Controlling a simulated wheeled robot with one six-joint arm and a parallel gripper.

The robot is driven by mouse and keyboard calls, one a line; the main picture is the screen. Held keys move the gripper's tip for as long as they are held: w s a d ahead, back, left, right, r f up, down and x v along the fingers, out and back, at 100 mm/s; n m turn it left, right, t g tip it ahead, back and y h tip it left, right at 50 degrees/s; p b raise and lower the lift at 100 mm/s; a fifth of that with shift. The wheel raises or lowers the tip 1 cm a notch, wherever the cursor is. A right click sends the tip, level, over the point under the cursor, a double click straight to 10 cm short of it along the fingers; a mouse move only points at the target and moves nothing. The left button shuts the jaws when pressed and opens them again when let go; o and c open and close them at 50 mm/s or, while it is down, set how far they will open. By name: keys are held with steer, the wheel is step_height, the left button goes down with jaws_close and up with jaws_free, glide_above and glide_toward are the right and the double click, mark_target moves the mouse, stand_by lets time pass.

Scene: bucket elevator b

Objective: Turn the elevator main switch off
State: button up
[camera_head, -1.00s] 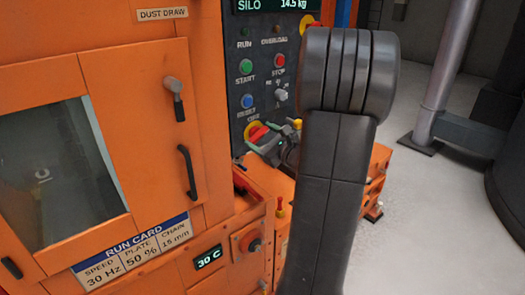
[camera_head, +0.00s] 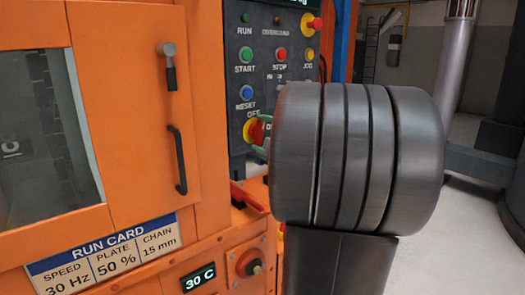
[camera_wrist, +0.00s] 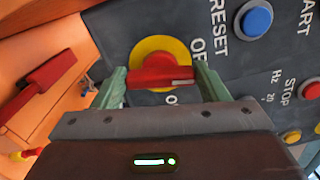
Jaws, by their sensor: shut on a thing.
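The main switch is a red knob (camera_wrist: 160,75) on a round yellow plate (camera_wrist: 150,52), with partly hidden lettering beside it. In the head view the knob (camera_head: 256,131) shows at the left edge of my arm, under the word OFF. My gripper (camera_wrist: 161,70) is at the panel, its green fingers on either side of the red knob and shut on it. A white mark shows on the knob towards its right end in the wrist view. In the head view my arm hides most of the gripper; only a bit of green finger shows.
The control panel also carries a blue RESET button (camera_wrist: 257,19), a red STOP button (camera_head: 280,55), a green START button (camera_head: 246,71) and a red-and-yellow knob (camera_head: 314,24). The orange cabinet door (camera_head: 140,60) with a black handle (camera_head: 178,160) stands left. Open floor lies right.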

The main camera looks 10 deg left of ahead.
steer(key=shift+f+n+b, duration=0.15)
steer(key=shift+n+b, duration=1.05)
steer(key=shift+b, duration=0.2)
steer(key=shift+c, duration=0.2)
steer(key=o, duration=1)
steer(key=p+v, duration=0.1)
steer(key=v, duration=1.2)
steer(key=shift+s+d, duration=0.25)
